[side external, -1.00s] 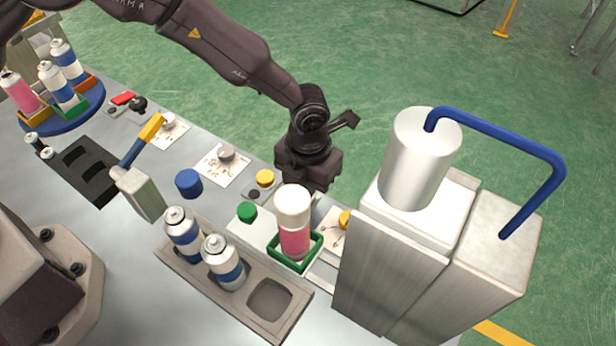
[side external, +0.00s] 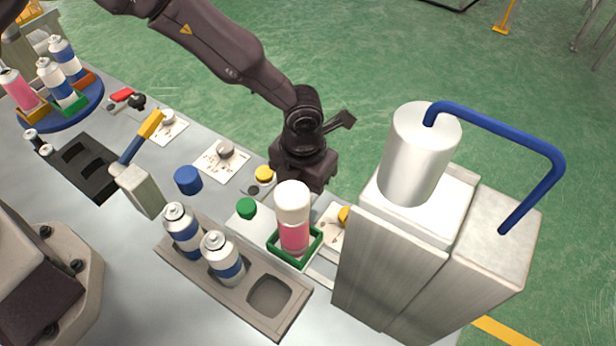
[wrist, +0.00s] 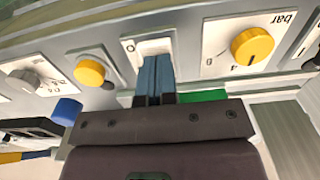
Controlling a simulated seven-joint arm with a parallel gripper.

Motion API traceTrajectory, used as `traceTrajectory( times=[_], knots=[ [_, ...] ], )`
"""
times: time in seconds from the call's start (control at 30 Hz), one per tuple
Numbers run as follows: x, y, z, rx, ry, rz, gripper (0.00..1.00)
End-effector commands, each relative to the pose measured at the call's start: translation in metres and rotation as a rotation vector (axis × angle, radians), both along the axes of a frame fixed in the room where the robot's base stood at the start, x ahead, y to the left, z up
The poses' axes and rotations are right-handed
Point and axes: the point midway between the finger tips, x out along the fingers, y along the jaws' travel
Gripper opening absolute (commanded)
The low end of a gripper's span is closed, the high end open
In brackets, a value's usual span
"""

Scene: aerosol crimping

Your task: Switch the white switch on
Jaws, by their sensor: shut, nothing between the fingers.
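The white switch (wrist: 152,46) is on a pale plate at the upper middle of the wrist view, with a small mark beside it. My gripper (wrist: 155,62) is shut, its two blue fingers together and empty. The fingertips overlap the switch's lower edge in the wrist view; I cannot tell whether they touch it or which way it is set. In the side view my gripper's dark body is above the far side of the table, behind the pink can (side external: 294,236). The fingertips and the switch are hidden there.
A yellow button (wrist: 89,72) is left of the switch and a yellow bar knob (wrist: 252,46) is right. The green button (side external: 246,208) and blue cap (side external: 188,180) are nearby. The tall press (side external: 390,265) with its metal cylinder stands close on the right.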

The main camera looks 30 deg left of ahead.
Motion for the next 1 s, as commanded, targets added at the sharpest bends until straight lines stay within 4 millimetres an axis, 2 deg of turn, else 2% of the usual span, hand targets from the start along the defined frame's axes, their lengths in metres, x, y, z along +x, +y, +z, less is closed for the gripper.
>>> traceTrajectory(
  times=[0.03,0.23,0.37,0.47,0.8,1.0],
  knots=[
    [-0.005,0.000,-0.004,0.005,0.013,-0.002,0.00],
    [-0.005,0.000,-0.003,0.004,0.013,-0.003,0.00],
    [-0.003,0.000,0.007,0.001,0.009,-0.002,0.00],
    [-0.001,0.000,0.024,0.000,0.003,0.000,0.00],
    [0.000,0.000,0.102,-0.002,-0.002,0.001,0.00],
    [0.000,0.000,0.131,0.000,-0.001,0.000,0.00]
  ],
)
